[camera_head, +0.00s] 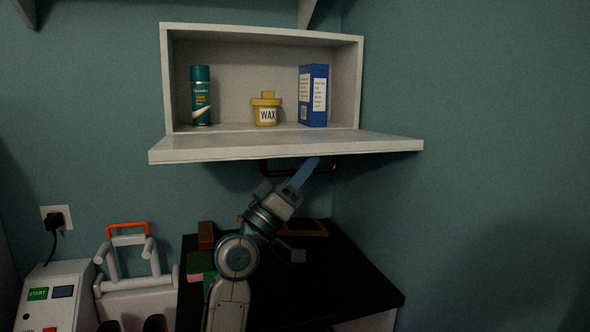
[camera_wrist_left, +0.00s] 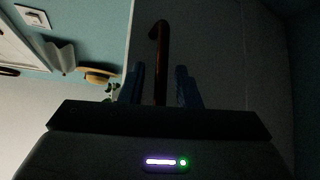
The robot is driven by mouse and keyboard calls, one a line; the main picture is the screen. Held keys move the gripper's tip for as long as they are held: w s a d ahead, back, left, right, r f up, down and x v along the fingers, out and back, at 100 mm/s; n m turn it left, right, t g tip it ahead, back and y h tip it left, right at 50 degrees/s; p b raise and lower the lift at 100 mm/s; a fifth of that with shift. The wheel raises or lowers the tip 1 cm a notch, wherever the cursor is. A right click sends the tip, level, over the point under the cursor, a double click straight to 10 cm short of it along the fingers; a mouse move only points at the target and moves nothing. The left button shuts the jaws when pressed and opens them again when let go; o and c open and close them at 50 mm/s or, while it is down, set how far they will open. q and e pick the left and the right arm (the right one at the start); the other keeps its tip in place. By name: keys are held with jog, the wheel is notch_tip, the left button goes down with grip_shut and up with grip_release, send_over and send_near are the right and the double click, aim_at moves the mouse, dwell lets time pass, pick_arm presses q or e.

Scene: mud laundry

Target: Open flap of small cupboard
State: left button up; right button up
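The small cupboard (camera_head: 262,34) is on the wall, with its inside showing. Its pale flap (camera_head: 285,146) is folded down and lies about level along the bottom edge. A dark handle (camera_head: 268,169) hangs on the flap's underside, and it also shows in the left wrist view (camera_wrist_left: 161,65). My left gripper (camera_head: 303,174) is under the flap at the handle. In the left wrist view, its two blue fingers (camera_wrist_left: 160,85) stand apart, one on each side of the handle, with gaps visible. My right gripper is not in view.
A green spray can (camera_head: 201,96), a yellow wax tub (camera_head: 266,110) and a blue box (camera_head: 313,96) stand inside the cupboard. Below is a dark tabletop (camera_head: 350,283) with brushes and blocks. A white machine (camera_head: 55,298) stands at lower left. The right wall is bare.

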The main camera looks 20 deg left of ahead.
pick_arm(q)
jog(key=v, duration=1)
jog(key=shift+s+a+f, duration=0.15)
jog(key=shift+s+a, duration=0.05)
